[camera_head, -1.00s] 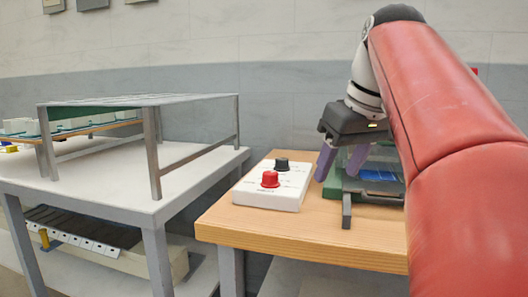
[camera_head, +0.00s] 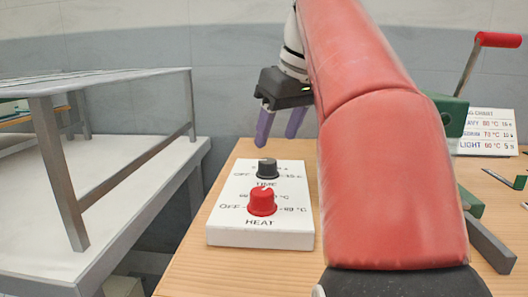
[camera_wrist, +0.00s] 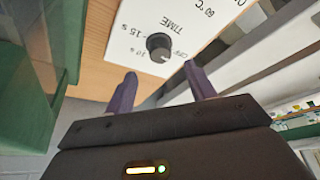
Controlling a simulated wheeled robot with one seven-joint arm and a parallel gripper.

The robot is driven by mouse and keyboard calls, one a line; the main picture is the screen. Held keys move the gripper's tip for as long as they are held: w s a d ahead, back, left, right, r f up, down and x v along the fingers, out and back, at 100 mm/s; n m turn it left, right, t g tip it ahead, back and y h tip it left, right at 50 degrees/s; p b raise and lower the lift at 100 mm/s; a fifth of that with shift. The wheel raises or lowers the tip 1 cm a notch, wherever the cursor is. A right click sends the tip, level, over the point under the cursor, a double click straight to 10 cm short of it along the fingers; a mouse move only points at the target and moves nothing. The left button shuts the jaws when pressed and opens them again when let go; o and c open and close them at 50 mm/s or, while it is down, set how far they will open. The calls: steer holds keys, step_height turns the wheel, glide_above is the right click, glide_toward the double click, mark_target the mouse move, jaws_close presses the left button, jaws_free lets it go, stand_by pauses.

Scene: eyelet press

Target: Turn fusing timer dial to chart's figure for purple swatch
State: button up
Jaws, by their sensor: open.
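The dark grey timer dial (camera_head: 267,169), above the word TIME, is on a white control box (camera_head: 232,222) on the wooden bench. It also shows in the wrist view (camera_wrist: 159,46), with OFF and time marks around it. My gripper (camera_head: 277,140) is open and empty, just behind and above the dial in the head view. In the wrist view its purple fingertips (camera_wrist: 160,72) lie either side of the dial, apart from it. A chart (camera_head: 487,132) at the right lists several weights with temperatures and seconds; its left edge is hidden. No purple swatch is in view.
A red HEAT dial (camera_head: 262,203) sits close in front of the timer dial. A green press with a red-handled lever (camera_head: 499,40) stands at the right, partly behind my red arm. A white table with a metal rack (camera_head: 60,190) is at the left.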

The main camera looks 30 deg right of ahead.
mark_target(268, 161)
steer(key=x, duration=0.6)
steer(key=shift+s+f, duration=0.1)
steer(key=shift+a, duration=0.1)
steer(key=c, duration=1)
